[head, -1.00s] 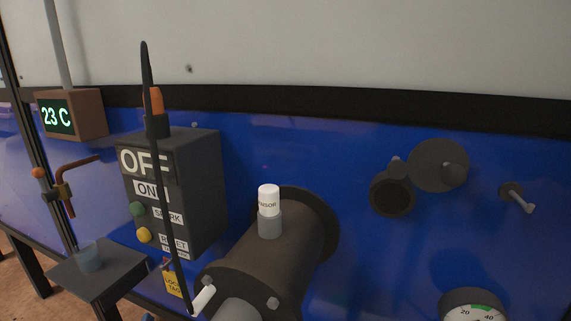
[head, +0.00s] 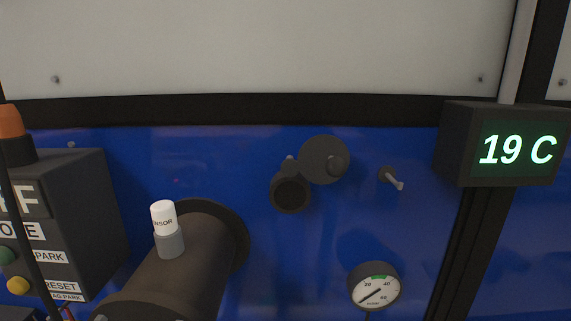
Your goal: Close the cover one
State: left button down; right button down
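A dark round cover (head: 318,148) with a small knob stands out on the blue panel in the head view. It sits up and to the right of a short round dark port (head: 291,194). The port's dark, round front faces me, and the cover is beside it, not over it. A small hinge-like piece (head: 289,163) shows just above the port. Neither of my grippers is in view.
A small lever (head: 392,179) sticks out right of the cover. Below are a pressure gauge (head: 375,287) and a large pipe (head: 185,270) with a white sensor cap (head: 163,216). A labelled control box (head: 85,215) is left; a 19 C display (head: 515,150) is right.

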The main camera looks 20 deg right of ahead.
aim_at(322, 159)
jog(key=k+j+z, duration=0.15)
jog(key=k+j, duration=0.25)
jog(key=j, duration=0.2)
jog(key=k+j+z, duration=0.15)
jog(key=k+j, duration=0.25)
jog(key=j, duration=0.15)
